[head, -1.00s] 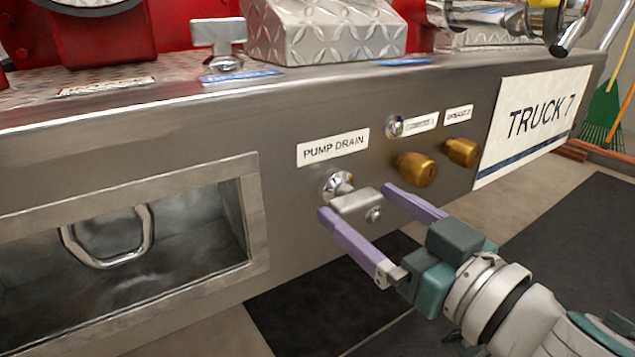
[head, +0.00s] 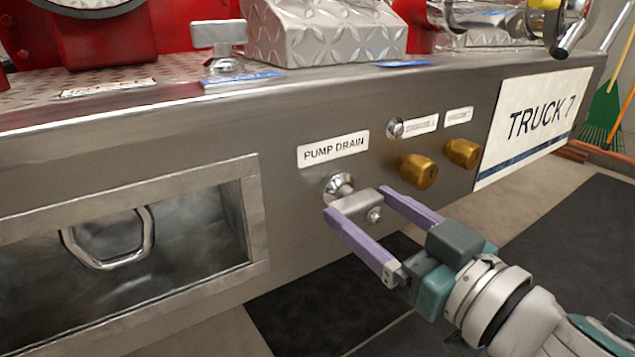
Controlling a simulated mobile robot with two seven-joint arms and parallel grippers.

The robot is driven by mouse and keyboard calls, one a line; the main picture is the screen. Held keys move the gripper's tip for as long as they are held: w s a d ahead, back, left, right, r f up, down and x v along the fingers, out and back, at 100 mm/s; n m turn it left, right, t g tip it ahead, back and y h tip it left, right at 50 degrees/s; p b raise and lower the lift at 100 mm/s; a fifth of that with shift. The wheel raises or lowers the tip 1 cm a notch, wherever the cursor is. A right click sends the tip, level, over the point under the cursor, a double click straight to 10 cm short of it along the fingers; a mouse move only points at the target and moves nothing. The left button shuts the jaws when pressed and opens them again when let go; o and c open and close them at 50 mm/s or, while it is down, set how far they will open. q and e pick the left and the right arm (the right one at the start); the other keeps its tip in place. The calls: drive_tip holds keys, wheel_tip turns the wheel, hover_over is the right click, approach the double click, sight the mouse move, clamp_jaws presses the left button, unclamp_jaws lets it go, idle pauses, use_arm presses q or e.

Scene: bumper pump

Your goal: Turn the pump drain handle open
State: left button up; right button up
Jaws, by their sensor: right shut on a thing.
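The pump drain handle (head: 358,202) is a small silver bar on a round metal stem (head: 340,186), below the PUMP DRAIN label (head: 333,149) on the steel bumper face. My right gripper (head: 356,202) comes in from the lower right. Its two purple fingers lie on either side of the silver handle and are shut on it. The handle lies roughly level, tilted slightly in the picture. My left gripper is not in view.
Two brass caps (head: 419,171) stick out to the right of the handle. A recessed box with a metal ring handle (head: 108,246) is at the left. A TRUCK 7 plate (head: 533,124) is farther right. Another T-shaped handle (head: 219,40) stands on top of the bumper.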

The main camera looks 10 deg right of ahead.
drive_tip(key=n, duration=0.4)
drive_tip(key=shift+n, duration=0.3)
drive_tip(key=n, duration=0.9)
drive_tip(key=shift+n, duration=0.3)
drive_tip(key=shift+n+b, duration=0.3)
drive_tip(key=shift+n, duration=1.3)
drive_tip(key=o, duration=1.2)
drive_tip(key=p+v, duration=0.2)
drive_tip(key=v, duration=0.8)
